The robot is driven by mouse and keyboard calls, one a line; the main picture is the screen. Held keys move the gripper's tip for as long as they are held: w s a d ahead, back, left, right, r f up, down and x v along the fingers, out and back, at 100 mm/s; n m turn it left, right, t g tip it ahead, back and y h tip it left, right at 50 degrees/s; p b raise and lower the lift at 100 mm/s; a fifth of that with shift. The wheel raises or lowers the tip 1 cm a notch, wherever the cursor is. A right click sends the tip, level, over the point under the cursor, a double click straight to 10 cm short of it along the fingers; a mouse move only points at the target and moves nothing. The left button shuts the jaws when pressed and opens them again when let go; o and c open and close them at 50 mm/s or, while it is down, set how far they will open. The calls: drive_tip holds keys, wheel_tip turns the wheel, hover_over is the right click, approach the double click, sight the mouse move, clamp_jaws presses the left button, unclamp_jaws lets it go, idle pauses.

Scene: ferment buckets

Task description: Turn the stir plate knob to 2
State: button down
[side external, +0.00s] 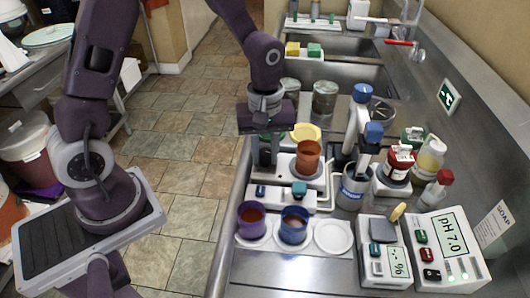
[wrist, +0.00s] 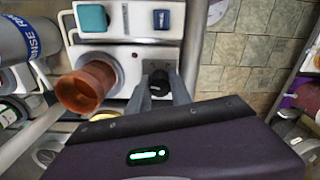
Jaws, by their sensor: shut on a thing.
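The white stir plate (side external: 312,182) stands on the steel counter with an orange-brown beaker (side external: 308,158) on top. In the wrist view the stir plate (wrist: 122,58) shows its dark knob (wrist: 158,86) between the two grey fingers of my gripper (wrist: 162,80). My gripper is shut on this knob. In the side view my gripper (side external: 266,148) is low at the left end of the plate, and the knob is hidden behind it. I cannot read a scale or the knob's setting.
A white unit (side external: 275,199) with a teal knob (side external: 300,188) and blue switch stands just in front. Purple (side external: 252,218) and blue (side external: 294,225) cups are nearer. A grey bottle (side external: 354,187), a pH meter (side external: 450,250) and a scale (side external: 385,252) stand to the right. Tiled floor lies left.

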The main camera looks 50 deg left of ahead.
drive_tip(key=m, duration=0.5)
drive_tip(key=shift+m, duration=0.3)
drive_tip(key=m, duration=0.5)
drive_tip(key=shift+m, duration=0.3)
drive_tip(key=m, duration=0.5)
drive_tip(key=shift+m, duration=2.5)
drive_tip(key=c, duration=1.2)
unclamp_jaws()
drive_tip(key=shift+o, duration=0.2)
